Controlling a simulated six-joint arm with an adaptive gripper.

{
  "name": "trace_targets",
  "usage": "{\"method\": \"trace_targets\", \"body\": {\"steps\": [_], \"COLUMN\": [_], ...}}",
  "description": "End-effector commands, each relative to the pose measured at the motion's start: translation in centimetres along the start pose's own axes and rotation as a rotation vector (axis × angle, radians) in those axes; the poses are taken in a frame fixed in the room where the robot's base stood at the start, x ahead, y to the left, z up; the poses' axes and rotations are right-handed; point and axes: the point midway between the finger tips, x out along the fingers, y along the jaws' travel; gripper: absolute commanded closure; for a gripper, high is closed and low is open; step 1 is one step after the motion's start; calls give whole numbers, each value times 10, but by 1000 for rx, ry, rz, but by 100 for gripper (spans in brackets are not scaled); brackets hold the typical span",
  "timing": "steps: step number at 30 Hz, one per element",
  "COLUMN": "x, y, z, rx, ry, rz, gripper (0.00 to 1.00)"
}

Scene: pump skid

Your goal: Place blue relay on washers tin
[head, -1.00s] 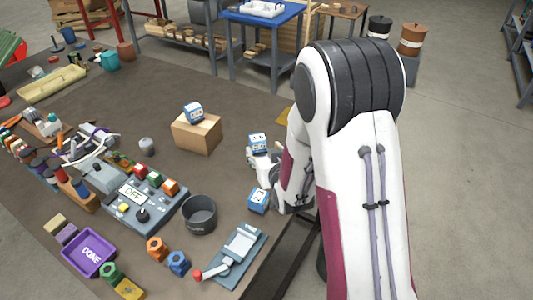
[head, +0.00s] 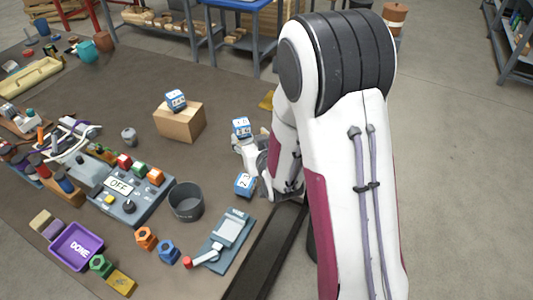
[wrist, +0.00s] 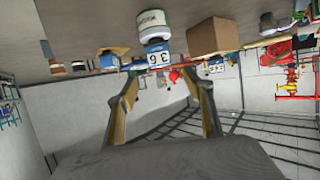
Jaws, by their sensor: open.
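A blue-and-white block, likely a blue relay (head: 242,127), sits on a pale support by my gripper. In the head view my arm mostly hides the gripper. Similar blue blocks sit on the cardboard box (head: 176,101) and on the table near my wrist (head: 244,183).
The cardboard box (head: 180,124) stands left of the tin. A dark round bin (head: 186,205), a grey clamp-like device (head: 222,240), a control panel (head: 130,200) and a purple tray (head: 75,258) stand nearer.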

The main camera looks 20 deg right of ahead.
Motion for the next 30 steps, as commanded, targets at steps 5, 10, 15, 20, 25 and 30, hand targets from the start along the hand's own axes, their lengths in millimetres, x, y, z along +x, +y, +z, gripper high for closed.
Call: {"method": "trace_targets", "body": {"steps": [5,10,15,20,25,30], "x": [-6,-19,-40,-62,-90,-121], "y": [0,0,0,-1,-1,-1], "z": [-7,-19,-31,-40,-48,-53], "rx": [0,0,-1,-1,-1,-1], "ry": [-16,-53,-108,-164,-222,-279], "rz": [0,0,0,0,0,0], "gripper": [48,48,48,48,48,48]}}
